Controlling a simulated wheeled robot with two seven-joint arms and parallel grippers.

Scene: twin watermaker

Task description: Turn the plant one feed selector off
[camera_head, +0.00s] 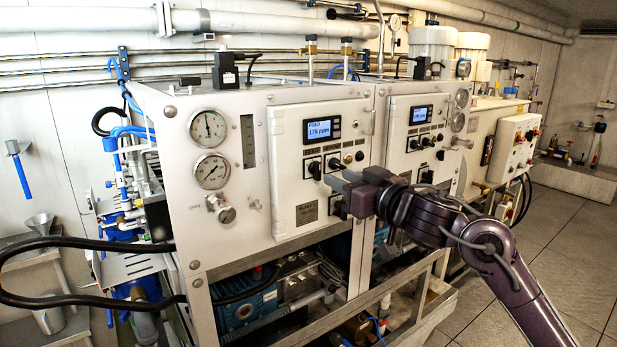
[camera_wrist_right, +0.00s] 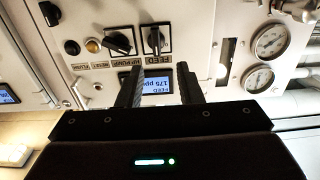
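The plant one feed selector (camera_head: 314,168) is a black knob on a square plate on the near cabinet's control panel, below the lit 175 ppm display (camera_head: 321,130). In the right wrist view, where the panel appears upside down, the feed selector (camera_wrist_right: 155,40) has its handle standing about upright, beside its FEED label. The HP pump selector (camera_wrist_right: 118,42) sits next to it with a slanted handle. My right gripper (camera_head: 338,181) is in front of the panel, just below and right of the feed selector. Its two fingers (camera_wrist_right: 160,70) are spread, empty, and apart from the knob. My left gripper is not in view.
Two pressure gauges (camera_head: 210,128) and a silver valve knob (camera_head: 224,211) are left of the panel. A second similar panel (camera_head: 422,125) stands to the right, behind my right arm. Black hoses cross the lower left. Open floor (camera_head: 575,250) lies at the right.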

